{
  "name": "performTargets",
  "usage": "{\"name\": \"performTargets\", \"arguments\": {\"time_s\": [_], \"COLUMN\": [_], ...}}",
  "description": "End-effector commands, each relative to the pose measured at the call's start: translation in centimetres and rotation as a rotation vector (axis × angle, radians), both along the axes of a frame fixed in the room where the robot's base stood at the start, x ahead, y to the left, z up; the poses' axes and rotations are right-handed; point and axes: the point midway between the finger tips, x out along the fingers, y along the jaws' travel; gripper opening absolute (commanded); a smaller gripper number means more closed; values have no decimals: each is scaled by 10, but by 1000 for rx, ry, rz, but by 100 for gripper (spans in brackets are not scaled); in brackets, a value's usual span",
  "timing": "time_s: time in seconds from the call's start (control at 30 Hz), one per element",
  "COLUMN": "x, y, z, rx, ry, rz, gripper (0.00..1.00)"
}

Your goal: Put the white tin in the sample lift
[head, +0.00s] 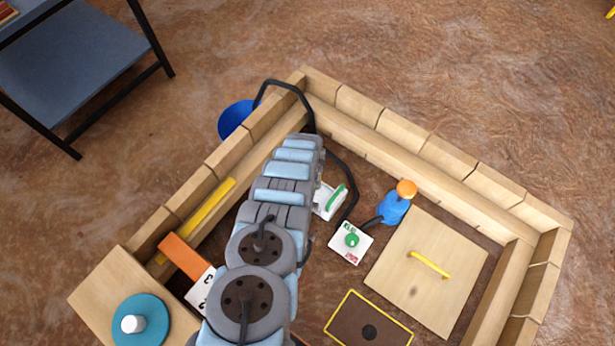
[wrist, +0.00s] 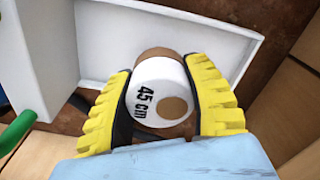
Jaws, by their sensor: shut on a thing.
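In the wrist view, my gripper (wrist: 160,84), with yellow ribbed fingers, is shut on the white tin (wrist: 149,78). The tin is round, with black "45 cm" lettering and a brown spot on the face towards me. The tin is in front of a white tray-like part (wrist: 110,45), which I take for the sample lift; I cannot tell whether they touch. A green handle (wrist: 17,130) shows at its left. In the head view, a white fixture with a green bar (head: 330,202) stands beside my arm. My arm hides the gripper and tin there.
Wooden block walls (head: 455,161) enclose the work area. Inside are a blue bottle-like object with an orange top (head: 393,208), a white card with a green knob (head: 346,247) and a wooden lid with a yellow handle (head: 420,290). A teal disc (head: 152,312) lies at lower left.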

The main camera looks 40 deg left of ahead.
Motion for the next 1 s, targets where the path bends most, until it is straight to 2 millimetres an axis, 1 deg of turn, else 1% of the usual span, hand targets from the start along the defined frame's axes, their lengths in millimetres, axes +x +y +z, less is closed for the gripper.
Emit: {"name": "performTargets", "arguments": {"time_s": [0.03,0.1,0.2,0.53,0.67,0.7,0.77,0.8,1.0], "x": [2,1,-1,1,1,1,1,1,1], "y": [1,1,-1,0,0,0,0,0,0], "z": [-9,-20,-32,-31,-34,-34,-33,-33,-34], "rx": [3,2,-2,1,1,1,1,1,1], "ry": [-4,-3,1,-1,-1,-1,-1,-1,-1], "rz": [1,1,1,1,1,1,1,1,1], "gripper": [10,10,10,10,10,54,71,75,75]}}
